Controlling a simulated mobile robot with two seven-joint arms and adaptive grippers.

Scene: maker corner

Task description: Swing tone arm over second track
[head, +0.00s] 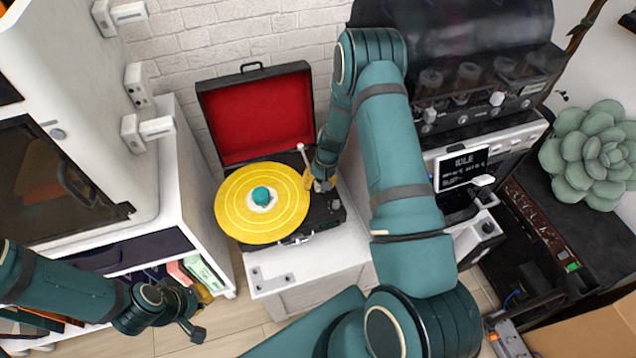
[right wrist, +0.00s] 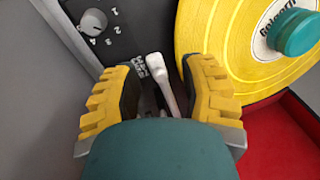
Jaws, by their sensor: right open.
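The record player (head: 328,208) is an open black case with a red-lined lid. A yellow record (head: 236,208) with ring-shaped tracks and a teal centre knob (head: 261,195) lies on it. The white tone arm (head: 303,157) is at the record's right side. In the right wrist view the tone arm (right wrist: 160,75) sits between the yellow fingers of my right gripper (right wrist: 165,85), with gaps beside it. The gripper is open around it, beside the record (right wrist: 225,50). My left gripper (head: 190,318) is at the lower left, far from the player; its fingers are unclear.
A numbered knob (right wrist: 94,21) is on the player's deck. The player stands on a white cabinet (head: 310,262). A white shelf unit (head: 200,190) is at the left. A dark machine (head: 465,100) and a succulent (head: 590,145) are at the right.

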